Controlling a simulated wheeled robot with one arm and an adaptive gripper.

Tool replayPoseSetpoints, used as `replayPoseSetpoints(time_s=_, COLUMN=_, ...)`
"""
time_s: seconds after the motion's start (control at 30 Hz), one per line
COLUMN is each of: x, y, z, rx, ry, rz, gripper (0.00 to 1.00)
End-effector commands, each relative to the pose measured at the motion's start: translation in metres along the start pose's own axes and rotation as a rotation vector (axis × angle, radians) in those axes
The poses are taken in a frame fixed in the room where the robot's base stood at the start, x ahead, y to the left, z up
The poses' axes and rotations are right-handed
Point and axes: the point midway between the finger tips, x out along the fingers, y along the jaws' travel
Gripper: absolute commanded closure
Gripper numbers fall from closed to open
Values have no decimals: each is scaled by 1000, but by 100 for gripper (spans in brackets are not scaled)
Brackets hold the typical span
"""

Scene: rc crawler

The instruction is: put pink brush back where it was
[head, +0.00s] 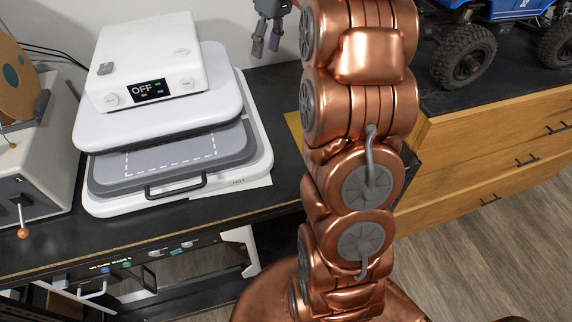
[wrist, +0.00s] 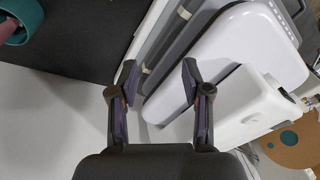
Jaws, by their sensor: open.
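I cannot make out the pink brush for certain. A dull pink-purple bit (wrist: 8,27) shows at the top left edge of the wrist view, beside a teal curved object (wrist: 22,36); both are cut off by the frame. My gripper (head: 266,46) is at the top of the head view, to the right of the white heat press, in front of the pale wall. In the wrist view my gripper (wrist: 158,78) has its two fingers spread apart with nothing between them.
The white heat press (head: 150,60) stands on the black bench top (head: 40,240); its display reads OFF. A grey machine (head: 38,150) with a lever stands at the left. A blue crawler truck (head: 490,12) sits on a wooden drawer unit (head: 500,125) at the right. My copper arm hides the middle.

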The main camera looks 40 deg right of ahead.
Motion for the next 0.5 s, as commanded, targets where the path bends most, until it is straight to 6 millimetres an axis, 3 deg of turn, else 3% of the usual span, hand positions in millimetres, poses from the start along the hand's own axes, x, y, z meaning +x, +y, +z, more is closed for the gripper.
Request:
replayPoseSetpoints(time_s=0.1, x=6, y=-37, z=12, rx=20, ry=-31, rz=-5, gripper=52)
replayPoseSetpoints(time_s=0.5, x=35, y=-137, z=72, rx=105, ry=-125, rz=18, gripper=52)
